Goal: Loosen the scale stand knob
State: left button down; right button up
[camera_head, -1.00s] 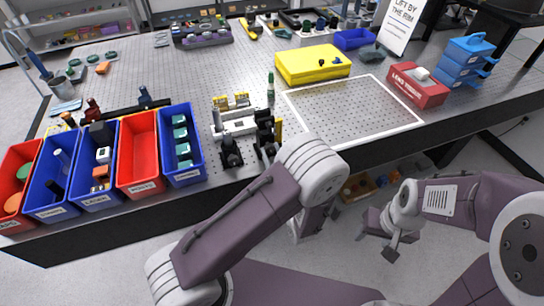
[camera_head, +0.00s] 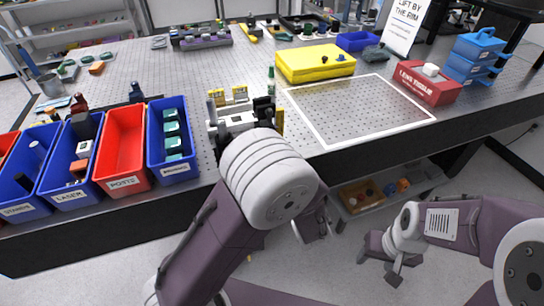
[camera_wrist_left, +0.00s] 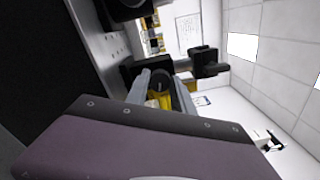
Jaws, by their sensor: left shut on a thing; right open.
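In the left wrist view my left gripper (camera_wrist_left: 163,88) has its two grey fingers on either side of a round dark knob (camera_wrist_left: 162,86) and is shut on it. Yellow shows just below the knob, and black blocks (camera_wrist_left: 205,62) stand around it. In the head view the black and white stand assembly (camera_head: 237,120) sits at the table's front edge, with a yellow upright (camera_head: 280,122) at its right. My right gripper (camera_head: 393,272) is open and empty, low in front of the table.
Red and blue bins (camera_head: 125,150) line the front edge left of the stand. A white-outlined area (camera_head: 360,108) is clear at right. Beyond are a yellow case (camera_head: 315,65), a red tissue box (camera_head: 428,84) and blue drawers (camera_head: 468,62). Boxes lie on a low shelf (camera_head: 375,200).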

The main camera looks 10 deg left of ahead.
pick_arm(q)
jog(key=shift+n+b, duration=1.5)
jog(key=shift+b, duration=0.25)
jog(key=c, duration=1.1)
grip_release()
jog(key=v, duration=0.9)
jog(key=shift+d, duration=0.1)
